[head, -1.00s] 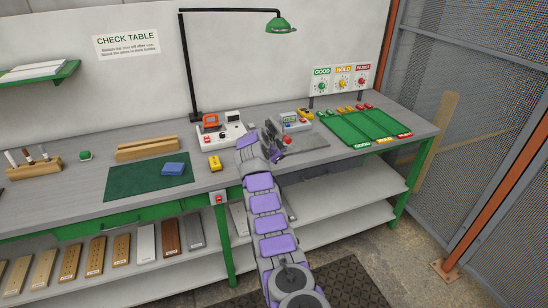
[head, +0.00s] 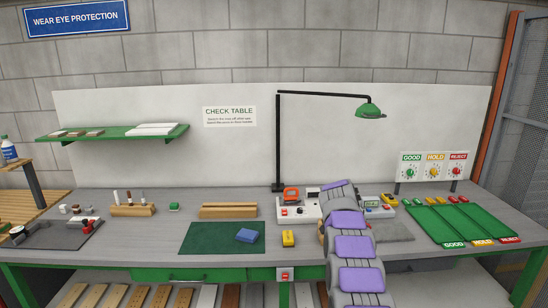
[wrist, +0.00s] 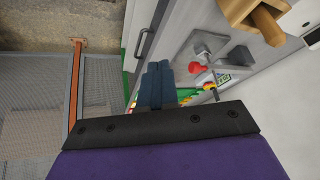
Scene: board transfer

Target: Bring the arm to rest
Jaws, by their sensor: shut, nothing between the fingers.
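My arm (head: 356,247), grey with purple panels, rises from the bottom of the head view and reaches over the check table (head: 150,244), right of its middle. The arm's own links hide my gripper in the head view. In the wrist view, the dark fingers of my gripper (wrist: 158,70) lie side by side, shut with nothing between them. They appear above the table's right part, apart from the things there.
A grey fixture plate (head: 392,231) and a meter (head: 378,204) are close to the arm. The green sorting tray (head: 455,222) is to the right. A lamp (head: 371,111) hangs above.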

